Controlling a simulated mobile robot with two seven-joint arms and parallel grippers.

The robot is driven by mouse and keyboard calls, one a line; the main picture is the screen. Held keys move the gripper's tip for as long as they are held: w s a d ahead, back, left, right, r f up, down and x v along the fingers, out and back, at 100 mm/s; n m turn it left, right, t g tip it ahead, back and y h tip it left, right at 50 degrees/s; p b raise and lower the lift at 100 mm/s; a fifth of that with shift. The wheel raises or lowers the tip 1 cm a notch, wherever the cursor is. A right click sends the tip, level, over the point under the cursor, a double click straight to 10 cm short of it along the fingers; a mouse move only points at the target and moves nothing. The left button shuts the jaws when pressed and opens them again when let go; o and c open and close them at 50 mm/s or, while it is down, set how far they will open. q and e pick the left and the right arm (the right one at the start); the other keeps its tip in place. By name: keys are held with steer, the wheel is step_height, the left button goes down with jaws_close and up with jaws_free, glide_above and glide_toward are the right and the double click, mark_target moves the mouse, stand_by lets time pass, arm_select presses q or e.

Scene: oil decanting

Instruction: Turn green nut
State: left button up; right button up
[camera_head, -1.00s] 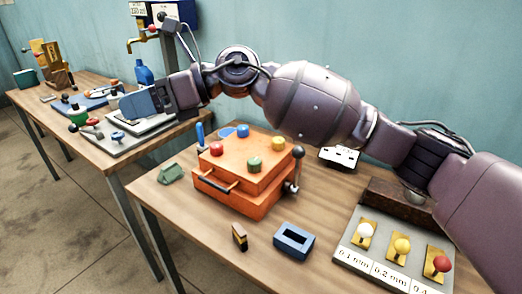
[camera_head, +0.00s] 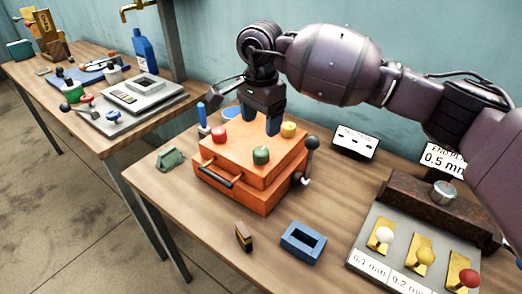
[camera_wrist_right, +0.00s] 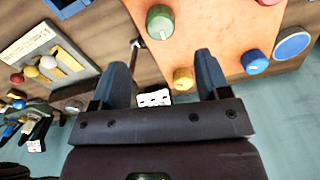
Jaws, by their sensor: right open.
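The green nut (camera_head: 261,155) is a round knob on the front right of the orange box's top (camera_head: 235,168). It also shows in the right wrist view (camera_wrist_right: 160,22), at the top, beyond the fingers. Red (camera_head: 219,134) and yellow (camera_head: 289,129) knobs sit on the same box. A blue knob (camera_wrist_right: 254,62) shows in the right wrist view; the gripper seems to cover it in the head view. My right gripper (camera_head: 260,122) is open and empty, its blue fingers pointing down above the back of the box, behind the green nut. My left gripper is not in view.
A lever with a dark ball (camera_head: 312,143) stands at the box's right side. A panel with coloured knobs (camera_head: 372,238) is at right.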

mark_target(261, 150)
step_height(261, 150, down, 9)
steer(key=shift+f, duration=0.2)
stand_by(0.4)
steer(key=c, duration=0.9)
